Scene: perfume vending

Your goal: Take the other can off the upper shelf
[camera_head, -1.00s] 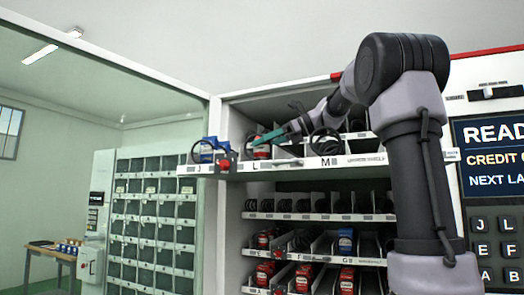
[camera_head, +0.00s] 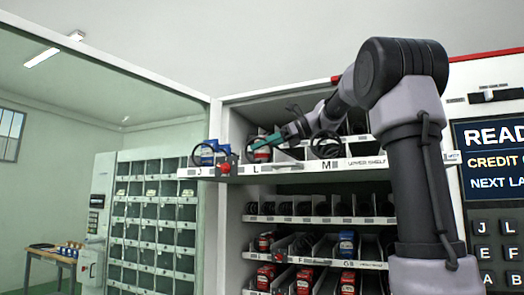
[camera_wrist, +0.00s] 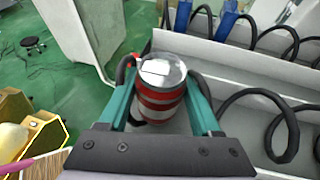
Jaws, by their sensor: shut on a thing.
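A red can with silver bands and a silver lid (camera_wrist: 160,98) stands between the two teal fingers of my gripper (camera_wrist: 161,72) in the wrist view. The fingers are shut on its sides. In the head view my gripper (camera_head: 264,141) reaches in over the pulled-out upper shelf (camera_head: 225,171), at the lane marked L. The red can (camera_head: 262,154) shows there partly, behind a black coil and my fingers. The can's base is hidden, so I cannot tell whether it touches the shelf.
Black spiral coils (camera_wrist: 284,125) and lane dividers lie close to my fingers. Blue items (camera_wrist: 227,20) show at the top of the wrist view. Lower shelves (camera_head: 310,219) hold red and blue cans. The open machine door stands at the left.

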